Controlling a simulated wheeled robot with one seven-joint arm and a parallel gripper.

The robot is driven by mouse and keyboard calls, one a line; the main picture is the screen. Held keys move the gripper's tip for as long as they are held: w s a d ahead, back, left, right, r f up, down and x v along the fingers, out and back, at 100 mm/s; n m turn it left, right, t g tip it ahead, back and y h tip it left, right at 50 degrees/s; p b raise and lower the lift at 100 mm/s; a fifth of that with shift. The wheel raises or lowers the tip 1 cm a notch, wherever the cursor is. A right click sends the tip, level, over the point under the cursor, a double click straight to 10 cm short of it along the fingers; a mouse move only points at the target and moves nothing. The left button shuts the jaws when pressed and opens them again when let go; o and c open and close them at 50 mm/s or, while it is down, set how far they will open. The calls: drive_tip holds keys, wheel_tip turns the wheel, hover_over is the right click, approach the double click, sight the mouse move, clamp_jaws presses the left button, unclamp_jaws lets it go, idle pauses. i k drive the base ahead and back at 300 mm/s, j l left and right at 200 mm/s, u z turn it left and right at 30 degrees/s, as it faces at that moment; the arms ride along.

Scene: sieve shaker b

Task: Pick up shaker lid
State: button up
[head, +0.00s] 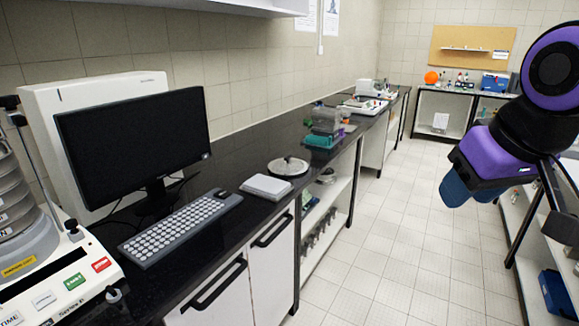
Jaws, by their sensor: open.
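The shaker lid (288,167) appears to be the round silver disc with a dark knob, lying flat on the black counter right of a white notebook-like block. My gripper (468,191) hangs at the right of the head view, at the end of my purple and black arm, over the aisle. It is open, empty and well apart from the lid. The sieve shaker (62,280) stands at the left edge with a stack of grey sieves (22,215), cut off by the picture's edge.
A monitor (135,135), keyboard (180,226) and mouse (221,193) stand left of the lid. The white block (267,186) lies close beside it. Teal and clear containers (323,132) stand farther back. The tiled aisle is clear; a shelved bench runs along the right.

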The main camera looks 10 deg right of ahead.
sight(287, 166)
drive_tip(key=u, duration=1.6)
drive_tip(key=z, duration=1.6)
drive_tip(key=i+l+u, duration=0.25)
drive_tip(key=i+l, duration=0.3)
drive_tip(key=i+l+u, duration=0.15)
drive_tip(key=i+l, duration=0.15)
drive_tip(key=i+l+u, duration=0.1)
drive_tip(key=i+l, duration=0.2)
drive_tip(key=i+l+u, duration=0.15)
drive_tip(key=l, duration=0.3)
drive_tip(key=i+l+u, duration=0.1)
drive_tip(key=i+l, duration=0.25)
drive_tip(key=i+l+u, duration=0.15)
drive_tip(key=l, duration=0.3)
drive_tip(key=i+l+u, duration=0.1)
drive_tip(key=i+l, duration=0.15)
drive_tip(key=l, duration=0.2)
